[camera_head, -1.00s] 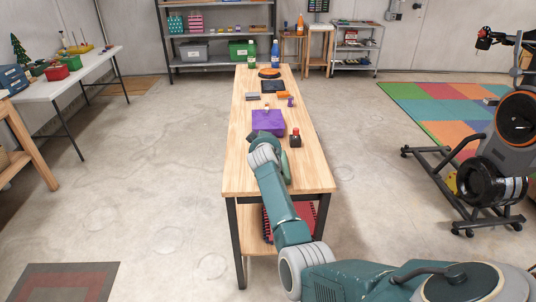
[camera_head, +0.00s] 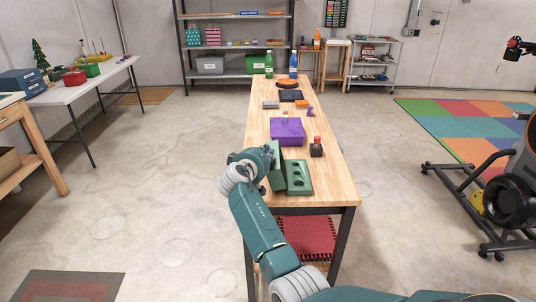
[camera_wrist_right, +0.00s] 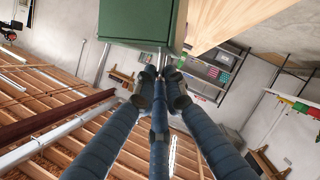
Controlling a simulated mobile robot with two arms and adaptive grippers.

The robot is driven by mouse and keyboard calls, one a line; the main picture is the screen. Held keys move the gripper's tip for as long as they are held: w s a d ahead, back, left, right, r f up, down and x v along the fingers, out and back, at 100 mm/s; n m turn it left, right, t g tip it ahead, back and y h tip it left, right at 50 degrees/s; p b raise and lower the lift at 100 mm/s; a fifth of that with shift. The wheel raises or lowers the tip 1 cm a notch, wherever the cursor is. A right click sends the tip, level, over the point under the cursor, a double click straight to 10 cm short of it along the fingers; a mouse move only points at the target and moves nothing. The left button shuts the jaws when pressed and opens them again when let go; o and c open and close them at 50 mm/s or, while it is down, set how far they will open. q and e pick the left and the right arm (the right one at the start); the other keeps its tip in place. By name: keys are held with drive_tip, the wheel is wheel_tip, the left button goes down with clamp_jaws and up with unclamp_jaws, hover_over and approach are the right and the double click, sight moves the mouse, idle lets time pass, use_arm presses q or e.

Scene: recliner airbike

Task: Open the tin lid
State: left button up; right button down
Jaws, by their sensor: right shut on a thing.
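The green tin (camera_head: 299,178) lies on the near end of the wooden table, with dark round hollows showing in its top. Its green lid (camera_head: 275,172) stands steeply raised along the tin's left side. My right gripper (camera_head: 268,157) is at the lid's upper left, and the arm hides part of the contact. In the right wrist view, the closed fingers of this gripper (camera_wrist_right: 165,78) meet the edge of a green panel (camera_wrist_right: 140,22), which fits the lid. My left gripper is not in view.
A purple box (camera_head: 288,131) and a small dark block with a red top (camera_head: 316,147) stand just beyond the tin. The wooden table (camera_head: 332,180) has bare room at its right front. A black-framed exercise bike (camera_head: 505,195) stands on the right.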

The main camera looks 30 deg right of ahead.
drive_tip(key=shift+s+f, duration=0.1)
drive_tip(key=shift+f, duration=0.15)
drive_tip(key=c, duration=1.9)
unclamp_jaws()
drive_tip(key=shift+d+r, duration=0.1)
drive_tip(key=v, duration=1.2)
